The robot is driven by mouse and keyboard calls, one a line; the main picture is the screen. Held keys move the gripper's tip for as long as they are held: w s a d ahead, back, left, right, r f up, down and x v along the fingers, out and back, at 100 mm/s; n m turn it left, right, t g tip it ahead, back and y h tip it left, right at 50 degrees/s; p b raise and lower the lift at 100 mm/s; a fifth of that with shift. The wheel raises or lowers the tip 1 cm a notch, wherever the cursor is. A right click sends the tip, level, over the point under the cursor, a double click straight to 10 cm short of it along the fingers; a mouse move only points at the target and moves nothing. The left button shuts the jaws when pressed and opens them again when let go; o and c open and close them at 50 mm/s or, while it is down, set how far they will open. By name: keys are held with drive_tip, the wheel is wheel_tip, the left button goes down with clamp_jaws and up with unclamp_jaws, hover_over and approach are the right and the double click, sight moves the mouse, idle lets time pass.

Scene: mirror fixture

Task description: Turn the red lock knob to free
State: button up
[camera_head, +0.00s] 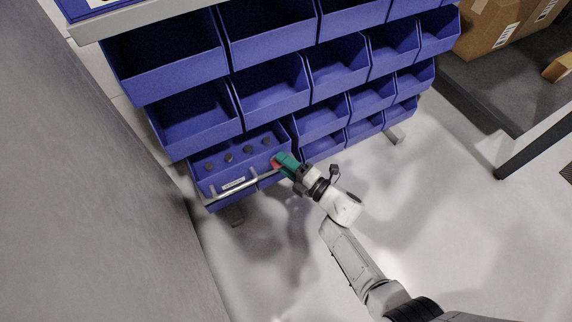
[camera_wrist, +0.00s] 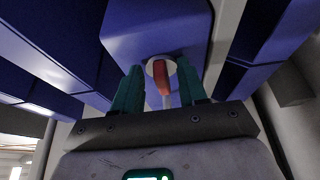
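The red lock knob (camera_wrist: 161,74) shows in the wrist view as an upright red bar on a pale round base, set on a blue bin face. In the head view a bit of the red knob (camera_head: 276,162) shows at the right end of the lowest left blue drawer (camera_head: 205,186). My gripper (camera_wrist: 159,66) is open, with one teal finger on each side of the knob and gaps visible between. In the head view my gripper (camera_head: 284,162) is at the drawer's front right and hides most of the knob. I cannot tell how deep the fingertips reach.
A metal bar handle (camera_head: 240,184) runs along the drawer front, close to my gripper. Several dark round pieces (camera_head: 228,158) stand in the drawer. Rows of blue bins (camera_head: 270,85) rise behind. A grey wall (camera_head: 90,180) is on the left; open floor (camera_head: 450,220) lies right.

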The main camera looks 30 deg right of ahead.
drive_tip(key=p+v, duration=0.3)
drive_tip(key=v, duration=0.7)
drive_tip(key=shift+s, duration=0.4)
drive_tip(key=shift+d, duration=0.1)
